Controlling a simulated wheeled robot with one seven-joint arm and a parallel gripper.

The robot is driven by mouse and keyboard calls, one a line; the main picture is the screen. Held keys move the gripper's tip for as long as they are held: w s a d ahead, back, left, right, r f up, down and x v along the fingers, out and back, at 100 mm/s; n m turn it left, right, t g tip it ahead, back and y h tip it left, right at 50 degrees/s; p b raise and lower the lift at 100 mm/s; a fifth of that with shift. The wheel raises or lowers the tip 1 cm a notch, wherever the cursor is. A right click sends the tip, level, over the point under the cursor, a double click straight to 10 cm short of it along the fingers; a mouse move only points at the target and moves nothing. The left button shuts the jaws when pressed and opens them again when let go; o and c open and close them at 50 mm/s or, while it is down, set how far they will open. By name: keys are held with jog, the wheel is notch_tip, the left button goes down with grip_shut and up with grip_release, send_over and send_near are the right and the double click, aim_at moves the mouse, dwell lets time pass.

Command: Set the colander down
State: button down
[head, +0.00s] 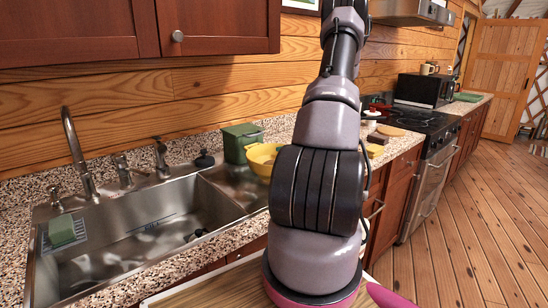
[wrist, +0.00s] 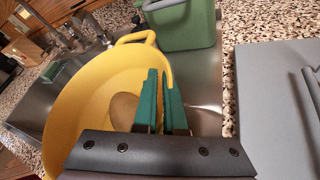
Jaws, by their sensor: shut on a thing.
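The yellow colander (head: 260,160) is near the back right of the sink, in front of a green bin, partly hidden behind my arm in the head view. In the wrist view the colander (wrist: 85,100) looks tilted and fills the left and middle, with a loop handle at its far side. My gripper (wrist: 160,82) has its green fingers on either side of the colander's near right wall and is shut on it. The gripper is hidden behind my arm in the head view. I cannot tell whether the colander's underside touches the sink.
The steel sink (head: 130,235) has a faucet (head: 75,150) behind it and a green sponge (head: 61,229) at its left. The green bin (head: 238,142) stands close to the colander. The speckled counter (wrist: 228,90) borders the sink. A stove (head: 425,125) is farther right.

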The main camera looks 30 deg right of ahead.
aim_at(274, 146)
jog(key=shift+w+a, duration=0.5)
jog(key=shift+w, duration=0.35)
jog(key=shift+w+a, duration=0.5)
jog(key=shift+w, duration=0.3)
jog(key=shift+w+a+f, duration=0.15)
jog(key=shift+w+a, duration=0.05)
jog(key=shift+w, duration=0.05)
jog(key=shift+f, duration=1.6)
jog(key=shift+d, duration=0.1)
jog(key=c, duration=1)
grip_release()
